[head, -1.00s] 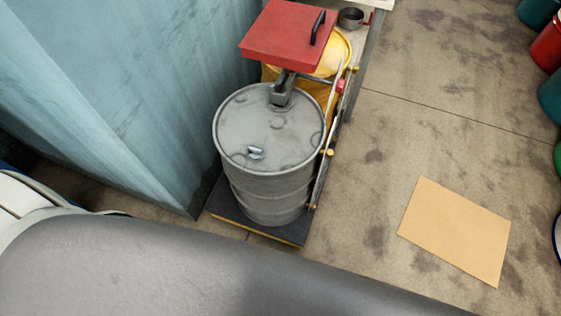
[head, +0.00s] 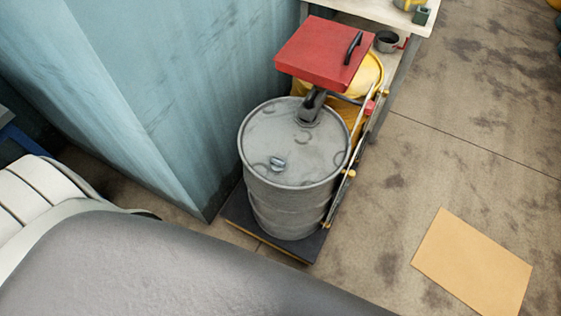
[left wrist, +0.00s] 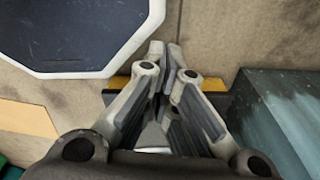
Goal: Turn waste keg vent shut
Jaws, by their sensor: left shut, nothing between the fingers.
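The grey waste keg (head: 290,207) stands upright on a dark flat platform in the head view. A small metal fitting, apparently the vent (head: 277,163), sits on the near part of its lid; its exact setting is too small to tell. A dark grey pipe (head: 312,104) meets the far side of the lid. My left gripper (left wrist: 172,52) shows in the left wrist view, pointing down with its fingers shut and empty. It is not seen touching the keg or vent. The head view shows neither gripper.
A red square cover (head: 325,52) with a black handle is over a yellow vessel (head: 370,80) behind the keg. A blue-grey wall (head: 150,80) rises on the left. A tan sheet (head: 475,262) lies on the open floor at right.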

